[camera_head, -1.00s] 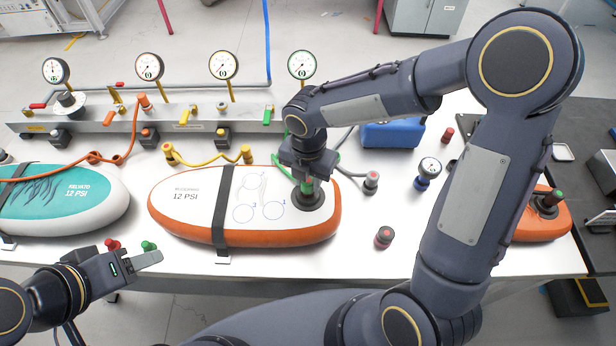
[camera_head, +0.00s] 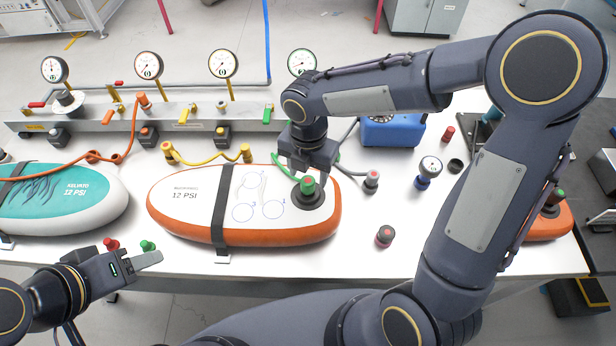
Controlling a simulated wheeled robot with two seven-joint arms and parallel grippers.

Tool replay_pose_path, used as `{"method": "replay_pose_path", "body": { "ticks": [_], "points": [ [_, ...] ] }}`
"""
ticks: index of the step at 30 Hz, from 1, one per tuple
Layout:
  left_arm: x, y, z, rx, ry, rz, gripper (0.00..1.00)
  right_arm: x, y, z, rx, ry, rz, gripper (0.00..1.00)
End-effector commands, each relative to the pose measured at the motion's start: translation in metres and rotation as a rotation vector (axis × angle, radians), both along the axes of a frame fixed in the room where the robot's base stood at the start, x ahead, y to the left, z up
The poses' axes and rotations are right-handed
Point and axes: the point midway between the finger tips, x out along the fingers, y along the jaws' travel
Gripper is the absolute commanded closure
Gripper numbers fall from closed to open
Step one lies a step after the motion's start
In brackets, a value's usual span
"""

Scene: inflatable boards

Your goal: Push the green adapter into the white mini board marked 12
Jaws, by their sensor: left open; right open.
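The white mini board (camera_head: 195,212) with orange sides, marked 12 PSI, lies on the table with a dark strap around it. The green adapter (camera_head: 307,187), with a reddish top, stands upright in the dark round valve at the board's right end. How deep it sits cannot be told. My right gripper (camera_head: 305,172) is open just behind and above the adapter, apparently apart from it; its fingertips are partly hidden. My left gripper (camera_head: 150,260) is open and empty at the table's front left edge.
A teal and white board (camera_head: 100,205) lies at left. Red (camera_head: 111,244) and green (camera_head: 147,246) caps stand near my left gripper. A manifold with gauges (camera_head: 221,65) runs along the back. A blue box (camera_head: 390,133) and loose fittings (camera_head: 384,236) stand at right.

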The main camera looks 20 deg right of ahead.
Motion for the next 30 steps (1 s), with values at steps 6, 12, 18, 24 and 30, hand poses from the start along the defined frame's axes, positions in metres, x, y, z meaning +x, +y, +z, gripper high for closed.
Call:
{"method": "replay_pose_path", "body": {
  "ticks": [6,12,18,24,30],
  "points": [
    [0.0,0.0,-0.002,0.0,0.0,0.0,0.49,0.001,0.0,0.035,0.001,-0.003,-0.001,0.46],
    [0.0,0.0,-0.002,0.0,0.0,0.0,0.49,0.0,0.0,0.047,0.001,-0.001,0.001,0.46],
    [0.0,0.0,-0.002,0.0,0.0,0.0,0.49,0.0,0.0,0.047,0.001,-0.001,0.001,0.46],
    [0.0,0.0,-0.002,0.0,0.0,0.0,0.49,0.0,0.0,0.046,0.0,0.0,0.001,0.46],
    [0.0,0.0,-0.002,0.0,0.0,0.0,0.49,-0.005,-0.008,0.052,0.01,-0.011,-0.085,0.46]
  ]
}}
